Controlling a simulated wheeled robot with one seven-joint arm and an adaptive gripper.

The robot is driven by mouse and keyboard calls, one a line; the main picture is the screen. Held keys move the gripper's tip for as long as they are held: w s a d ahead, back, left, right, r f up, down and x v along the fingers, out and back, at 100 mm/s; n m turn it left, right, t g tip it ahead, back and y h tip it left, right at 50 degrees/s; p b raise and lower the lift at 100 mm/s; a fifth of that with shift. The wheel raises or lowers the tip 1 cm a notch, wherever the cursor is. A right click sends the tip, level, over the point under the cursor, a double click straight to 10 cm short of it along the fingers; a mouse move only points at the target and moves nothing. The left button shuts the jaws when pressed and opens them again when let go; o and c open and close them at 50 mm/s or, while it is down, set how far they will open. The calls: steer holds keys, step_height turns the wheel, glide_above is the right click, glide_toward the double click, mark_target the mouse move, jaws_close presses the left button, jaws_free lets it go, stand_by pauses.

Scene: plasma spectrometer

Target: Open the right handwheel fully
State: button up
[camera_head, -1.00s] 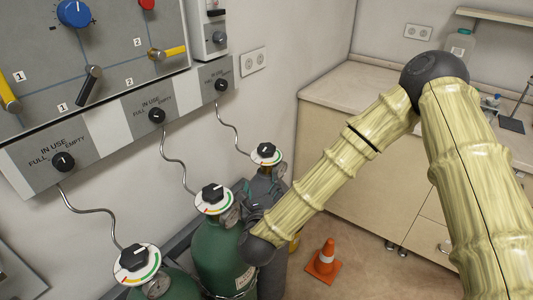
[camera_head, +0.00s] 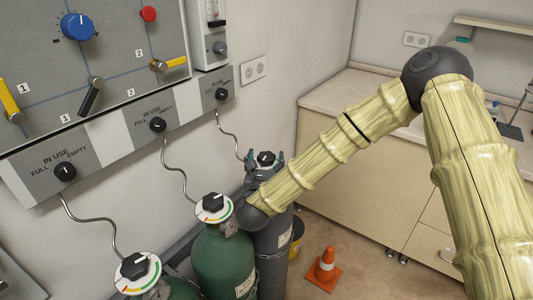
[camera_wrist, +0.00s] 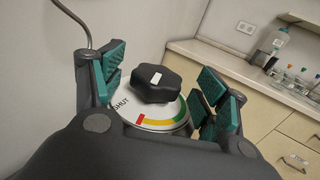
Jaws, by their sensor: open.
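The right handwheel (camera_head: 266,158) is a black lobed knob on the grey cylinder (camera_head: 272,245). In the wrist view the handwheel (camera_wrist: 157,80) has a white mark on top. It sits above a round dial (camera_wrist: 155,122) with the word SHUT and red, yellow and green bands. My gripper (camera_head: 264,162) is at this handwheel. In the wrist view my gripper (camera_wrist: 162,80) is open, with teal-padded fingers on both sides of the knob. Gaps show between the pads and the knob. The cylinder's valve below the dial is hidden.
Green cylinders with the middle handwheel (camera_head: 213,201) and left handwheel (camera_head: 134,265) stand to the left. A control panel (camera_head: 120,60) is on the wall above. An orange cone (camera_head: 324,268) stands on the floor. A counter (camera_head: 345,100) is at the right.

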steer(key=shift+w+d, duration=0.15)
steer(key=shift+w, duration=1.05)
steer(key=c, duration=1.1)
